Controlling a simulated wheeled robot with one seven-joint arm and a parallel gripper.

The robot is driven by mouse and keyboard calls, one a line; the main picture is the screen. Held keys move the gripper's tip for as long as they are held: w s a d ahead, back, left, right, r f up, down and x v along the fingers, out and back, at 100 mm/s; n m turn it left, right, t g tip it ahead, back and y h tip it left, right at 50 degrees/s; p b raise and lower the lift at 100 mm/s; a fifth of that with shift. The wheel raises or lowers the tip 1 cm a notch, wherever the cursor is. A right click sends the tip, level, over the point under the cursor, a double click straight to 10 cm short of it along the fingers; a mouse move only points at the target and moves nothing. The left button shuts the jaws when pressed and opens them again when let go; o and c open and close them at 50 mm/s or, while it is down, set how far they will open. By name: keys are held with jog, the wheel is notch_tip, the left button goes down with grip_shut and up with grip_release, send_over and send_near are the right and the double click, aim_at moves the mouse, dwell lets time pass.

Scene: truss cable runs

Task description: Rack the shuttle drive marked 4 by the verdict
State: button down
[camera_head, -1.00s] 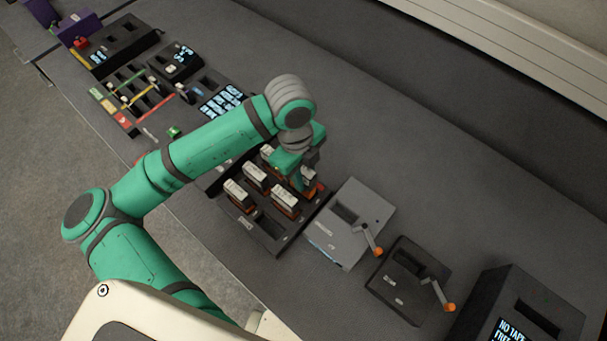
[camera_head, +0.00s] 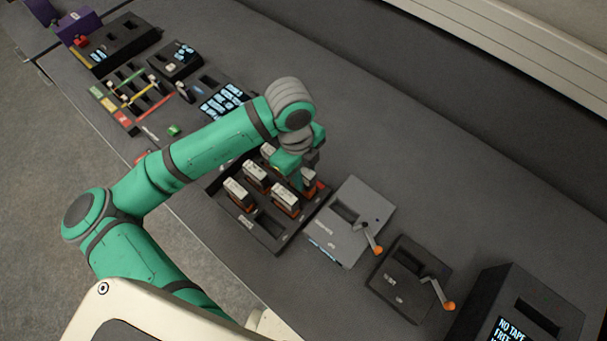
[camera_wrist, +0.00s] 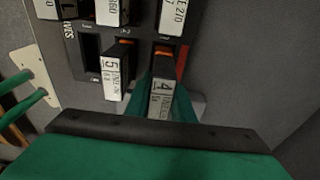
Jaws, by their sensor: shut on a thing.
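The shuttle drive marked 4 (camera_wrist: 160,104) has a white label and an orange end; it also shows in the head view (camera_head: 309,179). My gripper (camera_wrist: 163,112) is shut on it, with a green finger on each side. In the head view my gripper (camera_head: 300,182) is over the right back of a black drive bay (camera_head: 277,243). The drive stands at its slot; I cannot tell how deep it sits. The drive marked 5 (camera_wrist: 116,73) stands to its left in the wrist view. A coloured rack (camera_head: 127,122) with green, yellow and red bands is at the far left.
Several other drives stand in the bay around my gripper. A grey unit (camera_head: 352,205) and a black unit (camera_head: 405,262), both with orange-tipped levers, are to the right. A lit panel (camera_head: 222,101) lies beyond my forearm. A screen box (camera_head: 510,300) is at lower right. The desk behind is clear.

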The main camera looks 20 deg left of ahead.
aim_at(304, 170)
jog(key=shift+f, duration=1.5)
dwell(1.1)
jog(key=c, duration=1.1)
grip_release()
jog(key=shift+r, duration=3.75)
